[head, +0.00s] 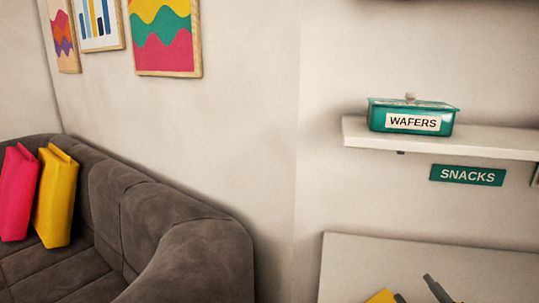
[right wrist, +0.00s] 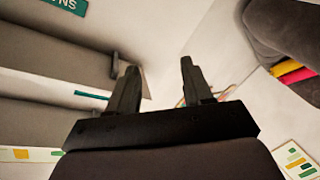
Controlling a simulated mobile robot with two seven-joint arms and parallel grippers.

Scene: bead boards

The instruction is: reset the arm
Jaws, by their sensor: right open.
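My right gripper (head: 414,288) shows only in part at the bottom edge of the head view, in front of a pale panel. In the right wrist view, its two dark fingers (right wrist: 159,66) stand apart with nothing between them. It is open and empty, and touches nothing that I can see. My left gripper is in neither view.
A teal box labelled WAFERS (head: 412,117) stands on a white wall shelf (head: 450,141), above a SNACKS sign (head: 467,175). A grey sofa (head: 165,225) with pink (head: 17,190) and yellow (head: 55,195) cushions is at left. The pale panel (head: 350,262) is below the shelf.

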